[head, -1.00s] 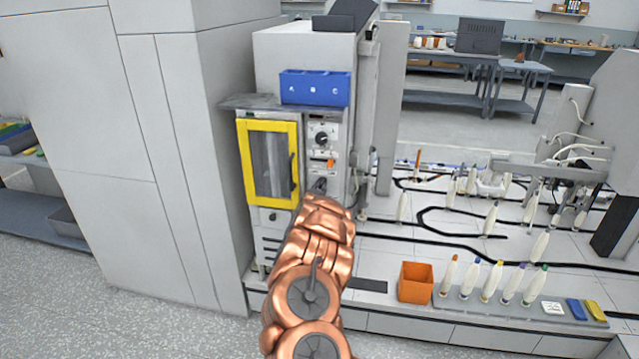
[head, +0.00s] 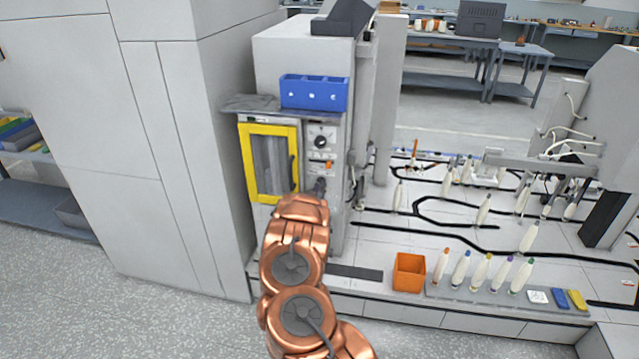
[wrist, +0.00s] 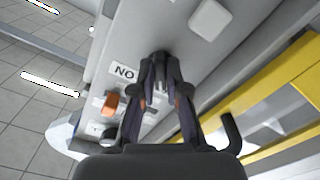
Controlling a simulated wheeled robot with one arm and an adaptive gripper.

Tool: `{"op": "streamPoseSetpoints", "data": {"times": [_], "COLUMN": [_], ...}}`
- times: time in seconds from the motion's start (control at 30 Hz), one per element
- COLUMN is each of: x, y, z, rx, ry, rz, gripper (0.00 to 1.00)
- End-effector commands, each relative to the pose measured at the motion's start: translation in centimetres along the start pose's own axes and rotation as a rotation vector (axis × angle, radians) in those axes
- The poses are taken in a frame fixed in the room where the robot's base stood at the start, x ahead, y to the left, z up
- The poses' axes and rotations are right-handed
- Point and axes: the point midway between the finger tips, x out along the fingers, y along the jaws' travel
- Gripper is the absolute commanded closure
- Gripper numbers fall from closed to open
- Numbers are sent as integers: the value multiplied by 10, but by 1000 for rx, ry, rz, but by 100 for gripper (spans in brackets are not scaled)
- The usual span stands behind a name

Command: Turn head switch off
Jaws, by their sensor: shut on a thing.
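The machine's control panel (head: 321,125) is beside a yellow-framed door (head: 246,165). It has a round dial (head: 321,142) and an orange switch (head: 329,164), which also shows in the wrist view (wrist: 109,104). My gripper (head: 320,186) is at the panel below the orange switch. In the wrist view my gripper (wrist: 160,62) has its fingertips together on the head switch, a small dark part almost wholly hidden by them. A label (wrist: 123,71) beside the fingertips reads "NO", or "ON" upside down. The switch's setting cannot be made out.
The yellow door frame (wrist: 285,95) and a dark handle (wrist: 232,132) are close to the right finger in the wrist view. A blue bin (head: 314,92) stands on the machine's shelf. An orange box (head: 409,273) and several bobbins stand on the right. Open floor lies at lower left.

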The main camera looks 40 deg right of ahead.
Motion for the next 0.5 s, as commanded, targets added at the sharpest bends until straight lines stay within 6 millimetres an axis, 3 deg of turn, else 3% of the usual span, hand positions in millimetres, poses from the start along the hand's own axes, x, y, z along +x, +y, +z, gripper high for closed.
{"op": "streamPoseSetpoints", "data": {"times": [0.5], "x": [1], "y": [1], "z": [-2], "rx": [-131], "ry": [4], "rz": [3], "gripper": [100]}}
